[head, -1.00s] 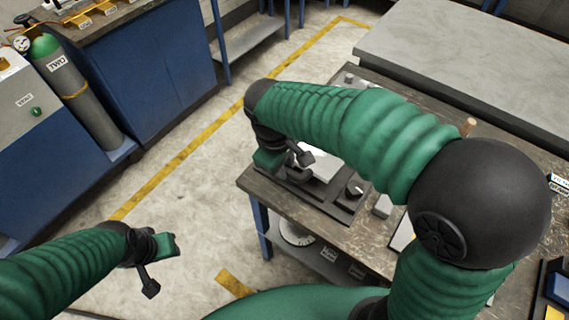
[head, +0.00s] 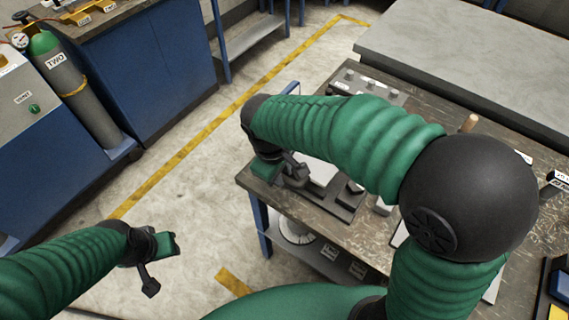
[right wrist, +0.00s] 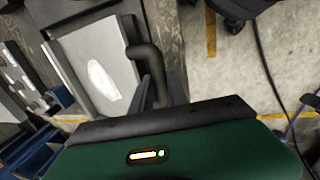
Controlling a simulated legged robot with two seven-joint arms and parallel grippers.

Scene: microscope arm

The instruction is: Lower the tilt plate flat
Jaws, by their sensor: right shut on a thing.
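The tilt plate (head: 320,170) is a pale flat panel on a dark base (head: 343,203) at the workbench's near left corner. It is partly hidden by my right arm; its exact angle is hard to tell. In the right wrist view the plate (right wrist: 88,75) carries a bright glare, with a dark curved handle (right wrist: 146,55) along its side. My right gripper (head: 295,172) is at the plate's left side, shut on the handle; its fingers also show in the right wrist view (right wrist: 160,88). My left gripper (head: 165,264) is open and empty over the floor, away from the bench.
The worn workbench (head: 440,225) also holds a grey block with knobs (head: 368,84) behind my arm and a wooden peg (head: 469,123). A grey table (head: 465,55) stands behind. A gas cylinder (head: 75,90) and blue cabinets are at left.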

